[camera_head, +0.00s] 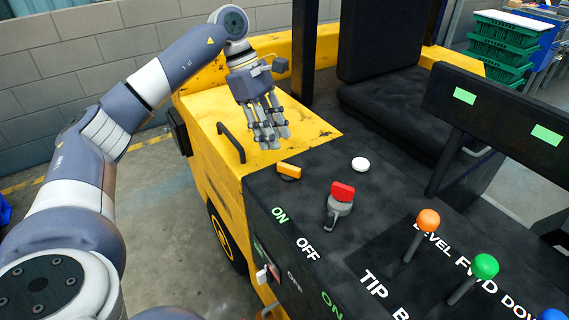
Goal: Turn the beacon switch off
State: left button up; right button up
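My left gripper (270,134) hangs over the yellow body of the machine, at the top middle of the head view. Its fingers point down with gaps between them; it looks open and holds nothing. It is behind and a little left of an orange-yellow switch (289,171) on the black panel, apart from it. A small white switch (262,274) is on the panel's side face. No beacon label is readable. My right gripper is out of view.
A white round knob (360,164) sits on the black panel (300,206). Levers with orange (428,219) and green (486,265) knobs rise at the right. A black handle (231,142) stands on the yellow body. A black seat (400,112) is behind, with green crates (505,45) farther back.

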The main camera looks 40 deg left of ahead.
aim_at(285, 165)
pick_arm(q)
jog(key=p+x, duration=0.1)
jog(key=x, duration=0.7)
grip_shut()
